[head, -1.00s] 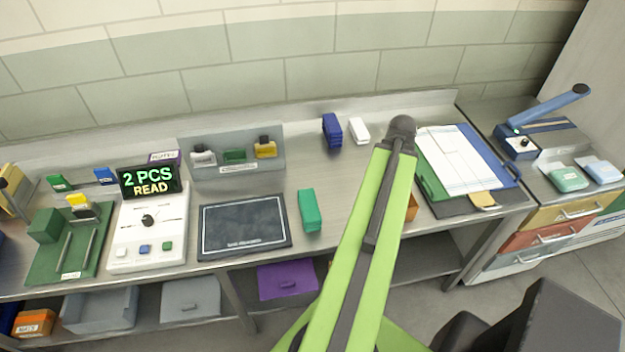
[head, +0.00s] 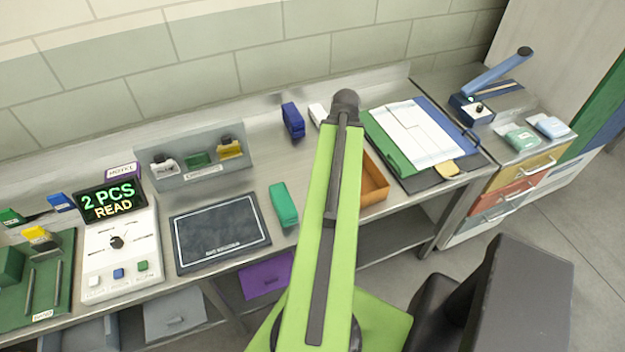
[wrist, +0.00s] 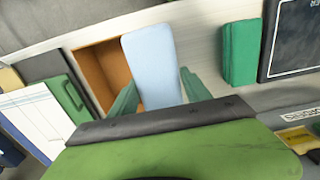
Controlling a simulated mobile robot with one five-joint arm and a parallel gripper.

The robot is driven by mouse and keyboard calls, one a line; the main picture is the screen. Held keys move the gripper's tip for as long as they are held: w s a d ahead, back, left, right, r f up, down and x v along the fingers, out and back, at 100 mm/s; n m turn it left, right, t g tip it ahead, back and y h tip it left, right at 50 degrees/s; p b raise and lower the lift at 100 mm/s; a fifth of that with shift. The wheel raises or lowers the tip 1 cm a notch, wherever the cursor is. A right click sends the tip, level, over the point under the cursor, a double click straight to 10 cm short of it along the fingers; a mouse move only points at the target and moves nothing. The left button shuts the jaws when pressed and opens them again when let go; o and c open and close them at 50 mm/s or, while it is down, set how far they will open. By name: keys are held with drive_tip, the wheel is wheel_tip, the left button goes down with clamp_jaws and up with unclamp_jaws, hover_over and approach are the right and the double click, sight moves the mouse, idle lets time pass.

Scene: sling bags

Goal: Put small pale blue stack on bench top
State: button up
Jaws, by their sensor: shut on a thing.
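The small pale blue stack (wrist: 150,60) is between the two green fingers of my gripper (wrist: 157,88) in the wrist view. My gripper is shut on it, and its far end reaches out past the fingertips. In the wrist view the stack appears over the bench beside an orange tray; I cannot tell its height. In the head view my green arm hides both the gripper and the stack. The steel bench top (head: 262,150) runs along the wall.
The orange tray (head: 373,183) is right of my arm, beside a green folder with white papers (head: 415,135). A green block (head: 283,204) and a dark mat (head: 222,233) lie to the left. A blue block (head: 292,120) and a white block (head: 318,114) stand behind.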

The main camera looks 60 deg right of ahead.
drive_tip(key=w+f+b, duration=0.2)
drive_tip(key=w, duration=0.1)
drive_tip(key=w+f+b, duration=0.1)
drive_tip(key=w+f, duration=0.1)
drive_tip(key=w, duration=0.1)
drive_tip(key=w+f+b, duration=0.2)
drive_tip(key=w, duration=0.1)
drive_tip(key=shift+w+d+f+b, duration=0.15)
drive_tip(key=shift+w+f+b, duration=0.15)
drive_tip(key=shift+w, duration=0.45)
wheel_tip(320, 180, down, 4)
drive_tip(key=b, duration=0.4)
drive_tip(key=shift+f, duration=0.1)
drive_tip(key=o, duration=1.5)
drive_tip(key=shift+o, duration=0.2)
wheel_tip(320, 180, up, 12)
drive_tip(key=p, duration=1.2)
drive_tip(key=shift+r, duration=0.2)
